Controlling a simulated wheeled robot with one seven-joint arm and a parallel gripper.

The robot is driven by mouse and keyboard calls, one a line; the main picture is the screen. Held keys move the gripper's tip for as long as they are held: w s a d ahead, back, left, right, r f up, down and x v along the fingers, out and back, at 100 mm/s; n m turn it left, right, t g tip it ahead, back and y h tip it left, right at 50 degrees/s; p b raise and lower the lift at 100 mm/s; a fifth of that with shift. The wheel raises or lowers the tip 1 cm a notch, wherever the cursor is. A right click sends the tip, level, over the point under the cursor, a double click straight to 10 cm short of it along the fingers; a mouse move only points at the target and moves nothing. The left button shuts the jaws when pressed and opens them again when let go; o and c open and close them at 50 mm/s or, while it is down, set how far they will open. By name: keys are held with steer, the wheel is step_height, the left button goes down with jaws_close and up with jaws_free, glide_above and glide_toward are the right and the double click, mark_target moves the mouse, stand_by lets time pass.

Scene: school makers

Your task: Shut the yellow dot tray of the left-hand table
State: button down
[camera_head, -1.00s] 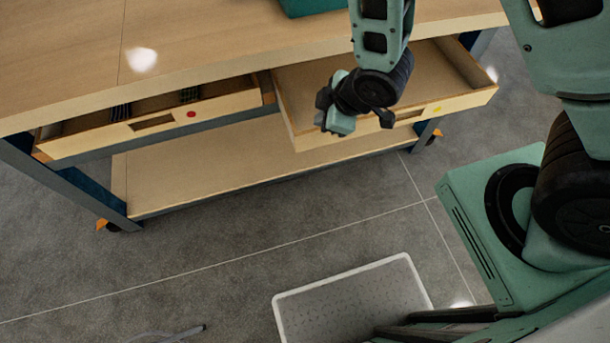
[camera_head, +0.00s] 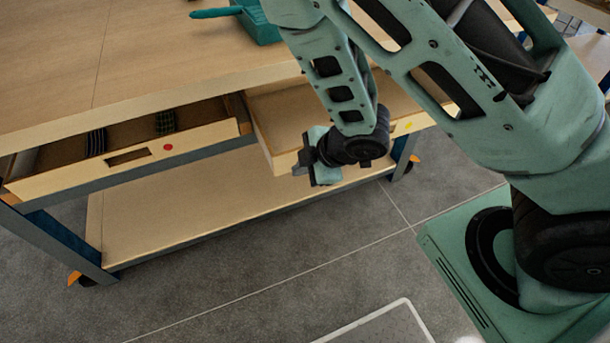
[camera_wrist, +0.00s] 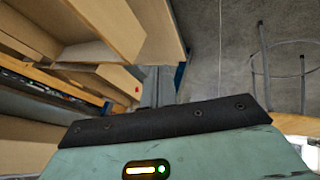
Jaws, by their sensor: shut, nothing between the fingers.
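The yellow dot tray (camera_head: 285,127) is a light wooden drawer pulled out at the right of the left-hand table (camera_head: 160,62). Its yellow dot (camera_head: 408,125) shows at the right of its front; my arm hides much of the front and inside. My gripper (camera_head: 306,166) is shut and empty, near the left part of this front, overlapping it in the head view. I cannot tell whether it touches. In the wrist view, wooden drawer parts (camera_wrist: 108,22) show at the upper left, above my gripper's housing; the fingertips are not visible there.
A red dot tray (camera_head: 205,137) at the left is also open, with dark items inside. A lower shelf (camera_head: 170,205) lies below. A white-rimmed panel (camera_head: 385,325) is on the floor. A round-framed stool (camera_wrist: 285,75) shows in the wrist view.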

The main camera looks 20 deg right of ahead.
mark_target(282, 164)
steer(key=shift+w+a+f+b, duration=0.4)
steer(key=shift+w+f+b, duration=0.45)
steer(key=shift+w+b, duration=0.35)
steer(key=shift+w+a+f+b, duration=0.35)
steer(key=shift+w+f+b, duration=0.55)
steer(key=shift+w+b, duration=0.3)
steer(key=shift+w+a+f+b, duration=0.4)
steer(key=shift+w+f+b, duration=0.45)
steer(key=shift+w+b, duration=0.3)
